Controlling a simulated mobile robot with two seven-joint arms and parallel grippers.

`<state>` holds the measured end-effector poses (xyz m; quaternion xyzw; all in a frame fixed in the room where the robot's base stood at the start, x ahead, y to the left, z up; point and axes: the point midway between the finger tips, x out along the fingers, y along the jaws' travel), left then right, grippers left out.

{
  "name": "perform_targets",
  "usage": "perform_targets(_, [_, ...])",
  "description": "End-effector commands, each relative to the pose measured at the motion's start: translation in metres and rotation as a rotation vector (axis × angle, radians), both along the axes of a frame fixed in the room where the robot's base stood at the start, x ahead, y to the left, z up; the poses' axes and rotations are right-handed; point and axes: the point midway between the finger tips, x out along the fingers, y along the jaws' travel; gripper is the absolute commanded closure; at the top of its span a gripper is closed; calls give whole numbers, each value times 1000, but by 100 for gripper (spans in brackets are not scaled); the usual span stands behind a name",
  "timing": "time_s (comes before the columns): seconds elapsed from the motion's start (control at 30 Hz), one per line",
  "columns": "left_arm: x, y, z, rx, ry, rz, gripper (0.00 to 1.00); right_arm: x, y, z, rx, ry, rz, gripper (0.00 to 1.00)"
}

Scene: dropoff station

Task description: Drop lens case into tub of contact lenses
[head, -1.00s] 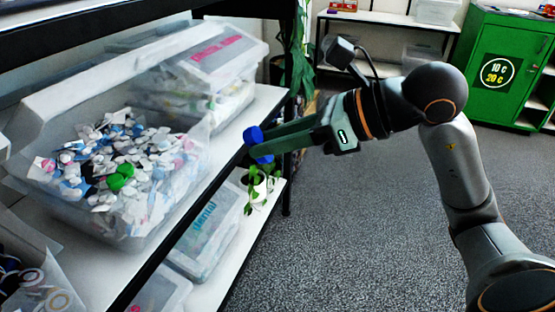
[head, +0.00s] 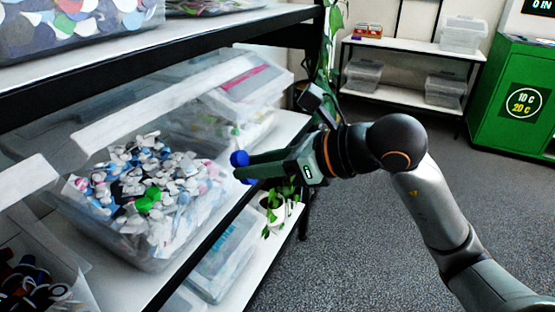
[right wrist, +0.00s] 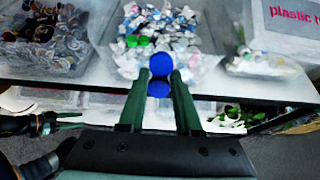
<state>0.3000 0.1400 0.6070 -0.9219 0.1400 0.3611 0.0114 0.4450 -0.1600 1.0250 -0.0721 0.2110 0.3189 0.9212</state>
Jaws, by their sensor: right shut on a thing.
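The lens case (head: 239,158) is blue, with two rounded caps; it also shows in the right wrist view (right wrist: 160,66). My right gripper (head: 242,170) is shut on it, in front of the shelf. The tub of contact lenses (head: 118,246) is clear and open, left of the gripper. It holds many white, blue and pink pieces and a green case (head: 148,200).
Another open tub (head: 40,280) stands at the left. A lidded box (head: 240,82) stands behind the lens tub. The upper shelf's dark edge (head: 200,50) hangs above. A potted plant (head: 274,205) and lower boxes sit below. The floor on the right is clear.

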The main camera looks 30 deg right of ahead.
Motion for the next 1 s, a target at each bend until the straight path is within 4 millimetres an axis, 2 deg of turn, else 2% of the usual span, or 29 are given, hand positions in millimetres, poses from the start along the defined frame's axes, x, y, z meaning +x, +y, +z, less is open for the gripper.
perform_targets(0.23, [1, -2, 10, -3, 1, -2, 50, 27, 23, 0, 1, 1, 2, 100])
perform_targets(1.0, [1, -2, 9, -3, 1, -2, 50, 107, 84, -13, -1, -1, 0, 100])
